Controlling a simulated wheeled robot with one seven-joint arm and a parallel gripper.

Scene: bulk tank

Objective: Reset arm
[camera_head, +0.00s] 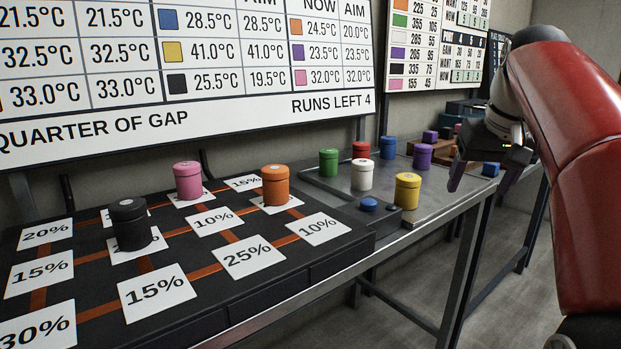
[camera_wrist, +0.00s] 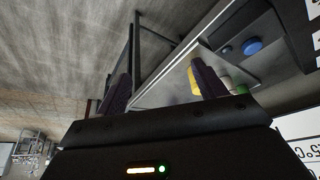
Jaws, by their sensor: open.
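The gripper is open and empty. A yellow canister (camera_head: 407,191) on the steel tray is the nearest one to its left; it also shows partly behind a finger in the wrist view (camera_wrist: 193,82).
The black board (camera_head: 190,255) with percent cards bears a black (camera_head: 131,224), a pink (camera_head: 187,181) and an orange canister (camera_head: 275,185). Blocks lie on a farther table. Floor beside the table is clear.

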